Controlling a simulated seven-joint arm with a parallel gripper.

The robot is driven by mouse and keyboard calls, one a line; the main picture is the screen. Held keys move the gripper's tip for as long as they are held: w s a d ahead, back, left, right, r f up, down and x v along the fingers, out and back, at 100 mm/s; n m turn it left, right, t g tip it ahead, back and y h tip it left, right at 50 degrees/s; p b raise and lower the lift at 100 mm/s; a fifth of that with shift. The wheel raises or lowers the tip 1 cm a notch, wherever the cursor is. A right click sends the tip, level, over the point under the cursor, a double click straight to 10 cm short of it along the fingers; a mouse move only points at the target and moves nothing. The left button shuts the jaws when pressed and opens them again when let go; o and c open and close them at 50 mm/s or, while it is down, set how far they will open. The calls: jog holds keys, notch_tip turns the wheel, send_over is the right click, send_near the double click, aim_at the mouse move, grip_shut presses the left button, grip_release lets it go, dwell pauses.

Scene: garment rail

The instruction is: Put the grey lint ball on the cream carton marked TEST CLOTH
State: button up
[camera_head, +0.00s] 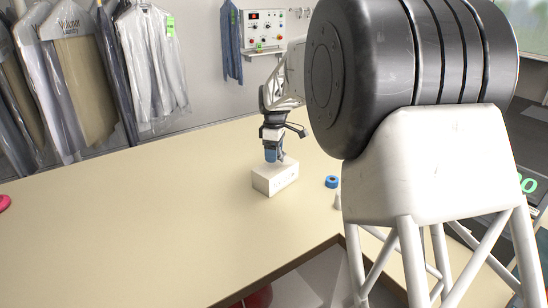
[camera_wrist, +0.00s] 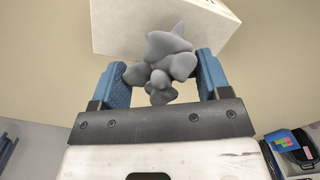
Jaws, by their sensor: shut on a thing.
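My gripper (camera_wrist: 160,82) is shut on the grey lint ball (camera_wrist: 168,48), a lumpy grey thing between its blue fingers in the wrist view. The cream carton (camera_wrist: 115,32) lies just beyond the fingertips there. In the head view my gripper (camera_head: 275,156) points down at the carton (camera_head: 272,182), which stands on the table. The fingertips are at or just above the carton's top. I cannot tell whether the lint ball touches the carton. The lint ball is mostly hidden by the fingers in the head view. The marking on the carton is too small to read.
A blue ring-shaped roll (camera_head: 332,182) lies right of the carton, with a small pale object (camera_head: 338,202) near it. Bagged garments (camera_head: 75,70) hang behind.

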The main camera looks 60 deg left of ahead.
jog(key=shift+f, duration=1.1)
jog(key=shift+f, duration=0.15)
jog(key=o, duration=0.9)
jog(key=r, duration=1.2)
jog(key=shift+w+a+r, duration=0.15)
jog(key=shift+w+a, duration=0.05)
